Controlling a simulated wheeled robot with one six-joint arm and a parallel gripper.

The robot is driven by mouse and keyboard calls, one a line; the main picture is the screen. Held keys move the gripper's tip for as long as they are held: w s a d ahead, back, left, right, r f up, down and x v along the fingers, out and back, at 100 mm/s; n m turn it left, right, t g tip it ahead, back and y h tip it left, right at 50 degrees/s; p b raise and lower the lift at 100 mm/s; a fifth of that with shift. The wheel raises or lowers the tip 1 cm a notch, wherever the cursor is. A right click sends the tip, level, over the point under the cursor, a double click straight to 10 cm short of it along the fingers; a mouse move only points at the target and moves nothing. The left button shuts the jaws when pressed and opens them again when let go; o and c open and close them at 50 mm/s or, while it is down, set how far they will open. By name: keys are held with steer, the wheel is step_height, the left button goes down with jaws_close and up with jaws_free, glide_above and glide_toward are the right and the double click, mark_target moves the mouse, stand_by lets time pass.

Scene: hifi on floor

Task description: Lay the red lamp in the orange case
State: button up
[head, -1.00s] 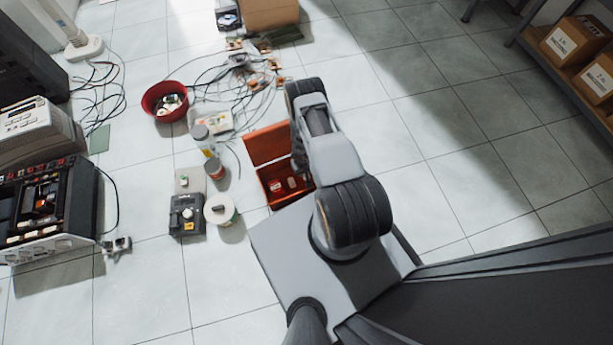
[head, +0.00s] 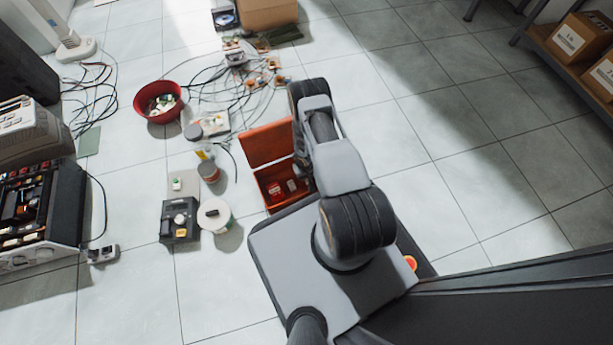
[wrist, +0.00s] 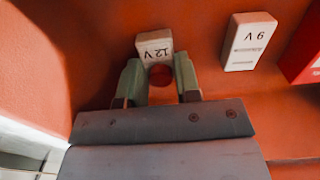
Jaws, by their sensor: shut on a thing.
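The orange case (head: 267,147) stands open on the floor beside my base, its lid tilted back. In the wrist view its orange inside (wrist: 90,45) fills most of the picture. The red lamp (wrist: 160,75), a small round red piece, shows between the fingertips of my gripper (wrist: 159,78), which is shut on it. The lamp is inside the case's outline, close to a white block marked 12 V (wrist: 154,44). I cannot tell whether it touches the block or the case floor. In the head view my arm hides the gripper and lamp.
Left of the case stand a white spool (head: 215,214), a dark device (head: 180,220) and a red bowl (head: 158,101). Cables lie behind; floor at right is clear.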

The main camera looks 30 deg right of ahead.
steer(key=o, duration=0.9)
steer(key=w+a+r+t+h+p, duration=0.1)
steer(key=w+r+p, duration=0.2)
steer(key=r, duration=1.7)
steer(key=w+r+h+p, duration=0.1)
steer(key=w+r+p, duration=0.15)
steer(key=r, duration=1.85)
steer(key=s+a+r+y, duration=0.1)
steer(key=s+a+r, duration=0.3)
steer(key=s+r, duration=0.4)
steer(key=s+a+r+t+y, duration=0.1)
steer(key=s+a+r, duration=0.3)
steer(key=s+r, duration=0.4)
step_height(320, 180, up, 3)
steer(key=shift+s+a+r+n+t+p, duration=0.1)
steer(key=shift+s+a+n+t+p, duration=0.05)
steer(key=shift+n+t+p, duration=0.2)
